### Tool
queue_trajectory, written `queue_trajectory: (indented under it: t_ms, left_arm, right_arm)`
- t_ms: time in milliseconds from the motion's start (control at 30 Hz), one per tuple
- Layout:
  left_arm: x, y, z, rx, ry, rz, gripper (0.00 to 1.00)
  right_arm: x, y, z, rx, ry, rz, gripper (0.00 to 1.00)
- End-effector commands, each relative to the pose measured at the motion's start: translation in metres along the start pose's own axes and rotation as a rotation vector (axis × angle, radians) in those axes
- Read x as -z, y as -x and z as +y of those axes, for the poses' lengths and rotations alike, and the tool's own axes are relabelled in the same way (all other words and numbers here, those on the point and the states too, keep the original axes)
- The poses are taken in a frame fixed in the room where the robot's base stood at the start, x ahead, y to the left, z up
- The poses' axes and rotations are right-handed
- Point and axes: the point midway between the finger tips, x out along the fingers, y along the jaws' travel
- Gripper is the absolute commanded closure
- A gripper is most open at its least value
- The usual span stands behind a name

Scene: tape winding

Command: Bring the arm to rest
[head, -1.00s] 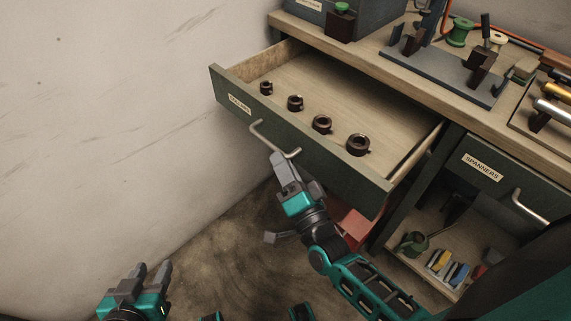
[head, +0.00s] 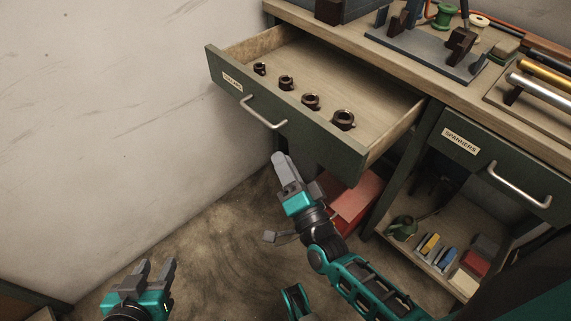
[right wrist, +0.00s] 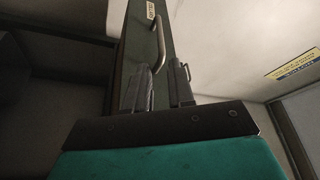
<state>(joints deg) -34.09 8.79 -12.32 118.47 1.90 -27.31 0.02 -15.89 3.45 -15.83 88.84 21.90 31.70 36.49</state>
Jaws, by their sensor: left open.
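My right gripper (head: 281,162) is in front of and below the open drawer labelled for collars (head: 290,135). Its tips are apart from the drawer's bar handle (head: 264,113). In the right wrist view its two fingers (right wrist: 160,85) stand apart with nothing between them, and the handle (right wrist: 158,45) shows beyond them. My left gripper (head: 155,266) is low at the left of the head view, open and empty, over the floor. The drawer holds dark ring collars (head: 311,101) in a row.
A closed drawer labelled SPANNERS (head: 490,165) is at the right, above an open shelf with a green can (head: 402,227) and coloured blocks. A red box (head: 355,197) sits under the open drawer. The bench top (head: 400,58) carries fixtures. The wall (head: 110,130) is at left.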

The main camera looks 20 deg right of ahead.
Motion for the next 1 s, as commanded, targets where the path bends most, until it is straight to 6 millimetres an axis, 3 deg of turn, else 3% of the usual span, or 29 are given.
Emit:
queue_trajectory:
  t_ms: [367, 533, 767, 1000]
  left_arm:
    - [0.001, 0.0, -0.001, 0.001, -0.004, 0.002, 0.57]
    - [0.002, -0.001, -0.001, 0.001, -0.004, 0.004, 0.57]
    - [0.002, -0.001, -0.001, 0.001, -0.001, 0.005, 0.57]
    - [0.003, -0.001, 0.001, 0.001, 0.007, 0.007, 0.57]
  right_arm:
    - [0.0, 0.0, 0.0, -0.001, 0.004, -0.003, 0.77]
    - [-0.009, 0.01, 0.001, -0.041, 0.12, -0.104, 0.77]
    - [-0.028, 0.052, 0.009, -0.147, 0.534, -0.444, 0.77]
    - [-0.023, 0.102, 0.021, -0.223, 0.904, -0.757, 0.77]
